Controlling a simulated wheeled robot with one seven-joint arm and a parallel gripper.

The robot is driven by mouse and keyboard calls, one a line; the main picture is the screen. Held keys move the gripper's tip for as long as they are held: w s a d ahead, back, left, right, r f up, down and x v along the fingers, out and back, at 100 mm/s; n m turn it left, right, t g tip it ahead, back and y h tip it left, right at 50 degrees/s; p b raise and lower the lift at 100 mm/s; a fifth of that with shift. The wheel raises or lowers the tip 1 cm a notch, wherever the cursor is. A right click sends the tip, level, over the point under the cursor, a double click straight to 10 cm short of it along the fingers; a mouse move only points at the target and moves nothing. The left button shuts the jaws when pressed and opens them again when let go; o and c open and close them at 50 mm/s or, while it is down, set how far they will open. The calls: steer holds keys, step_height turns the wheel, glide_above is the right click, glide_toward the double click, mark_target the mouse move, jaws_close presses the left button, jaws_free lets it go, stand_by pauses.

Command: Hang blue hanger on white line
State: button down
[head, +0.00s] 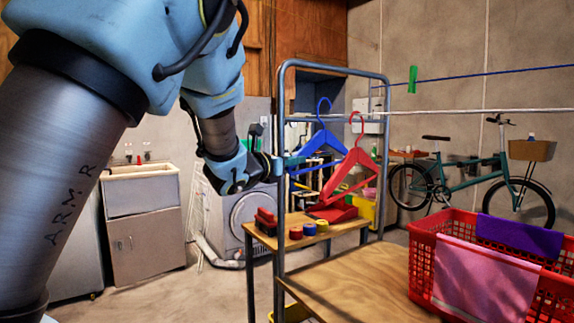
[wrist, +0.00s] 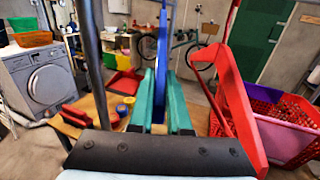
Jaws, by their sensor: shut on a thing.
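My gripper (head: 290,165) is shut on the blue hanger (head: 318,143); in the wrist view its teal fingertips (wrist: 158,112) pinch the hanger (wrist: 162,60) from both sides. The blue hanger is upright, with its hook up. The white line (head: 470,111) runs level from the right toward the metal frame. The hook's top shows above the line's level; I cannot tell whether hook and line touch. A red hanger (head: 352,160) is just right of the blue one, its hook top at about the line's height. It also shows close to the right finger in the wrist view (wrist: 232,105).
A grey metal frame (head: 281,110) stands close beside my gripper. A blue line (head: 480,75) with a green clip (head: 412,79) runs higher. Below are a wooden shelf (head: 345,238) with red and coloured items and a red laundry basket (head: 420,262) at right.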

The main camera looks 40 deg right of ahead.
steer(key=shift+s+d, duration=0.1)
steer(key=shift+d, duration=0.3)
step_height(320, 180, down, 4)
steer(key=b, duration=0.5)
steer(key=c, duration=0.8)
jaws_free()
